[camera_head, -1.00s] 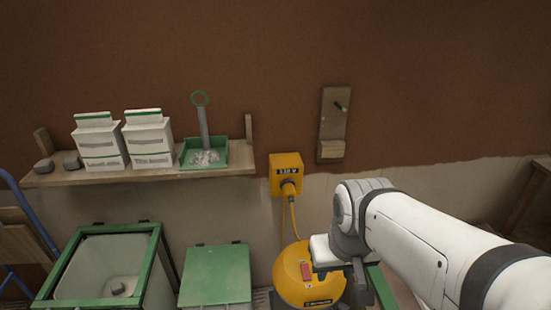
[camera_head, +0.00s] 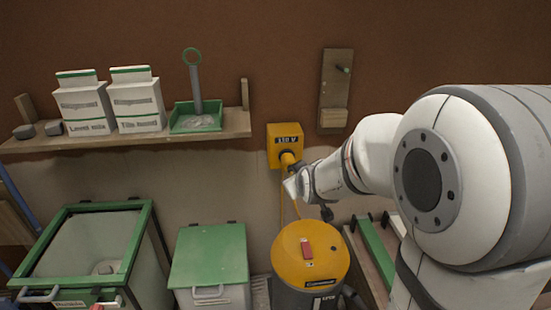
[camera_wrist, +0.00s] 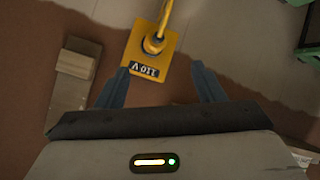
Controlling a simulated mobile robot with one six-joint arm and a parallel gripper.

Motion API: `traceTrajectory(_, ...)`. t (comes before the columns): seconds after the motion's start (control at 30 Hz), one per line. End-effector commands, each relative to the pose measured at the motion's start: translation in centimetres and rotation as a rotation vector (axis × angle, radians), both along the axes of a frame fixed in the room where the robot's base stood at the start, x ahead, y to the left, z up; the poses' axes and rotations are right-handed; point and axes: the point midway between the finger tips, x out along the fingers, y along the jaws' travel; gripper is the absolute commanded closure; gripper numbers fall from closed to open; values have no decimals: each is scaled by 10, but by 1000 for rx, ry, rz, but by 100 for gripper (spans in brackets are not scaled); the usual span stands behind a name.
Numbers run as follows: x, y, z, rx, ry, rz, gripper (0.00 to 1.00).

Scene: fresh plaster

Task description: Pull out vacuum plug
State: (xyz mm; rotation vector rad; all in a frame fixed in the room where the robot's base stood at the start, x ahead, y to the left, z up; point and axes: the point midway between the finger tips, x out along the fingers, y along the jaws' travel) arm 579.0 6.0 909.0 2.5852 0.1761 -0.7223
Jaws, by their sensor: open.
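The yellow vacuum plug (camera_head: 288,159) sits in a yellow wall socket box (camera_head: 273,146), with its yellow cable hanging down toward the vacuum. The yellow-topped vacuum (camera_head: 311,248) stands on the floor below, a red switch on its lid. My gripper (camera_head: 291,187) is just below and right of the plug in the head view. In the wrist view my gripper (camera_wrist: 161,84) is open, its blue fingers apart, pointing at the socket box (camera_wrist: 166,68). The plug (camera_wrist: 153,44) shows beyond the fingertips with nothing between the fingers.
A wooden shelf (camera_head: 240,122) at left holds two white cartons and a green tray (camera_head: 203,127). A wooden board (camera_head: 335,90) hangs right of the socket. Green-rimmed bins (camera_head: 209,258) stand below the shelf.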

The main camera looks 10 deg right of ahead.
Motion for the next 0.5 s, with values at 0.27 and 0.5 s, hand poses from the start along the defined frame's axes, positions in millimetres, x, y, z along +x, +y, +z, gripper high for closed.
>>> traceTrajectory(0.27, 84, 1, -69, -211, -379, 81, 38)
traceTrajectory(0.5, 104, 1, -80, -300, -530, 87, 38)
